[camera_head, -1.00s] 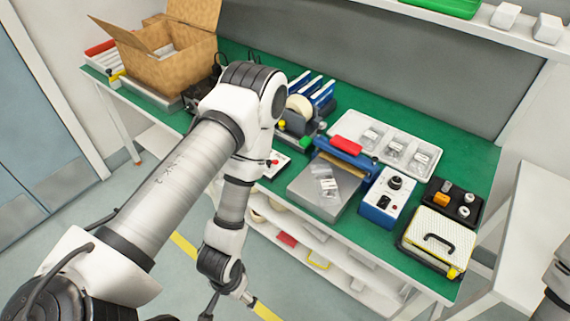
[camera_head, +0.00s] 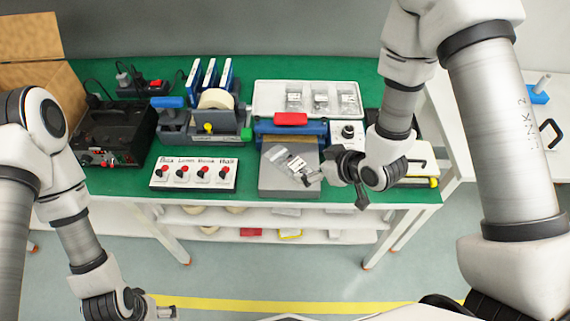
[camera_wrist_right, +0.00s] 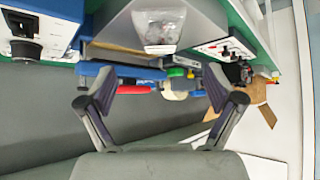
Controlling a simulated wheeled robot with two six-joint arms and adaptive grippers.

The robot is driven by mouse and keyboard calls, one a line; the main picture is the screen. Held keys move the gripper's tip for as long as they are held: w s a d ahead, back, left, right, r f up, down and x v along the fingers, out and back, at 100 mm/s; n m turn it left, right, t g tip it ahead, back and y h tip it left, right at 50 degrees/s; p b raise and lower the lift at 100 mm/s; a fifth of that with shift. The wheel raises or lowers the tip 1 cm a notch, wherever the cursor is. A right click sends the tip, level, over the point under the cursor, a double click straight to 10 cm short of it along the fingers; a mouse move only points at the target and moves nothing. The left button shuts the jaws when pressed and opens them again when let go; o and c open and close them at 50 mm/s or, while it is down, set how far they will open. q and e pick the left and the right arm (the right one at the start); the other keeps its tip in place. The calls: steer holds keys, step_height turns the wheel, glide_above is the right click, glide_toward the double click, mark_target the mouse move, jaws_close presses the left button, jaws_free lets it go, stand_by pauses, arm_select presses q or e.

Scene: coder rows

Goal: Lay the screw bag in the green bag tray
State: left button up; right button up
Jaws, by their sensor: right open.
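The screw bag (camera_head: 297,168), a clear bag with a white label, lies on the grey plate of the blue sealing machine. It also shows in the right wrist view (camera_wrist_right: 160,30). My right gripper (camera_head: 343,178) is open and empty, just right of the bag and apart from it. Its two spread fingers (camera_wrist_right: 158,88) show in the right wrist view, with the bag beyond them. My left gripper (camera_head: 165,310) hangs low at the left, in front of the bench; its finger opening is unclear. No green bag tray is seen now.
A white tray (camera_head: 265,100) with several bagged parts stands behind the sealer (camera_head: 290,192). A white control box (camera_head: 347,132) stands close to my right arm. A labelled switch panel (camera_head: 194,185) and a tape dispenser (camera_head: 213,120) are left. Bare green bench top (camera_head: 245,178) shows beside the panel.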

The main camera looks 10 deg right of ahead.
mark_target(299, 166)
steer(key=p+x, duration=0.1)
steer(key=x, duration=0.6)
steer(key=shift+a+r+p, duration=0.1)
steer(key=shift+p, duration=0.2)
steer(key=shift+f, duration=0.25)
steer(key=c, duration=1.3)
